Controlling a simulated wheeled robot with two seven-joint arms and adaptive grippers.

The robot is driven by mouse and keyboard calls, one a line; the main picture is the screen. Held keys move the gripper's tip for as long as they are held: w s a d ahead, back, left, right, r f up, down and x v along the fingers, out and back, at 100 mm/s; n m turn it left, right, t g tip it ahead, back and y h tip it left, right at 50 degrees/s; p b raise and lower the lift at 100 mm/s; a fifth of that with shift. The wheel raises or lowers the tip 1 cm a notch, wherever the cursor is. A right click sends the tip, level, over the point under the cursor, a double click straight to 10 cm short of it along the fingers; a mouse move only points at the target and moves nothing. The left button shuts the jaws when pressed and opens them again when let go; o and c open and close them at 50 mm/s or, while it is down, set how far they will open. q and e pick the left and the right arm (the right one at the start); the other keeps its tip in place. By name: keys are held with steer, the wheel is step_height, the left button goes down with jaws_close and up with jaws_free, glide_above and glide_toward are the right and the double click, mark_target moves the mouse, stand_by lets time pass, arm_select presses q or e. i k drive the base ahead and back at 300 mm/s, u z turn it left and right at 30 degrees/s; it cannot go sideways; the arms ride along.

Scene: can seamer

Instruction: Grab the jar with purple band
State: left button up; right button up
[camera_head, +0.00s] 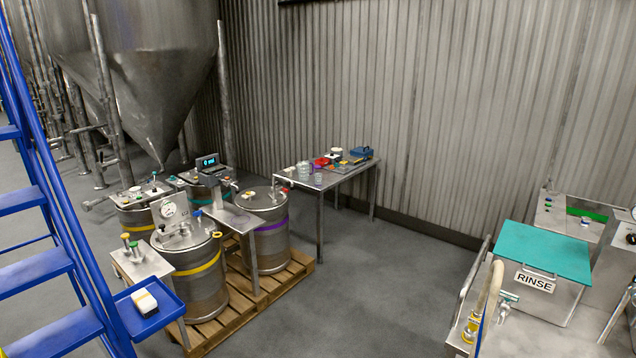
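A large steel drum with a purple band (270,240) stands upright on the right part of the wooden pallet (283,284). A small yellowish item (247,196) sits near the left of its lid. A narrow metal stand partly hides the drum's left side. No smaller jar with a purple band can be made out at this distance. Neither of my grippers is in view.
A yellow-banded drum (200,285) and other drums share the pallet. A metal table (340,176) with small containers stands at the wall. Blue stairs (40,270) are at left, a RINSE tank (540,295) at right. The middle floor (390,290) is clear.

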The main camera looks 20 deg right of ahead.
mark_target(317, 176)
steer(key=u, duration=0.4)
steer(key=k, duration=0.5)
steer(key=u, duration=0.3)
steer(key=i, duration=0.6)
steer(key=z, duration=1.15)
steer(key=i, duration=1.6)
steer(key=z, duration=0.75)
steer(key=i, duration=2.1)
steer(key=u, duration=0.55)
steer(key=i, duration=2.1)
steer(key=u, duration=0.65)
